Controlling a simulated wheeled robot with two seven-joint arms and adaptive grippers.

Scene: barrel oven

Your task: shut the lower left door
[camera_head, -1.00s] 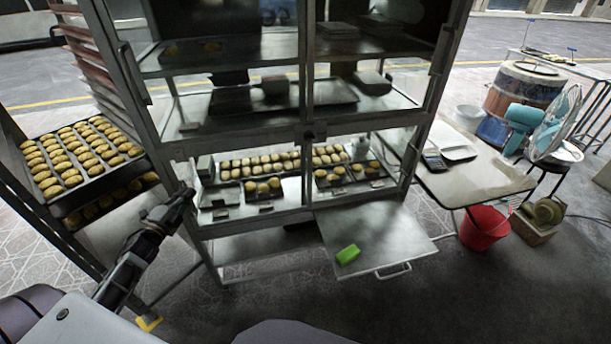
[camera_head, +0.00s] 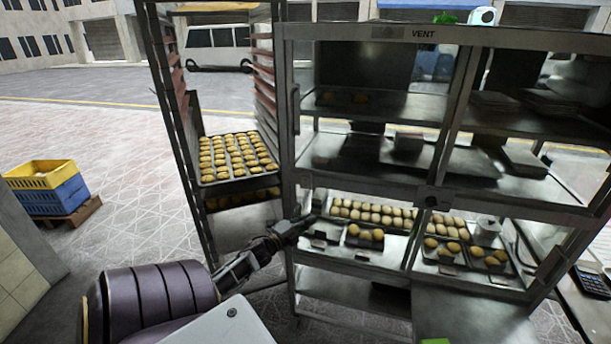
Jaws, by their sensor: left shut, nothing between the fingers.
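The metal cabinet (camera_head: 432,190) has a lower left bay (camera_head: 330,252) holding trays of round pastries. I cannot make out a separate door leaf across this bay; whether its door is open or shut is unclear. My left gripper (camera_head: 301,226) is shut and empty. It overlaps the bay's left front edge, low on the cabinet; whether it touches is unclear. My right gripper is not in view.
A flat metal panel (camera_head: 475,322) juts out low at the cabinet's right half, with a green item (camera_head: 435,341) at the bottom edge. A tray rack (camera_head: 184,150) stands close left. Yellow and blue crates (camera_head: 58,192) sit far left. Paved floor between is clear.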

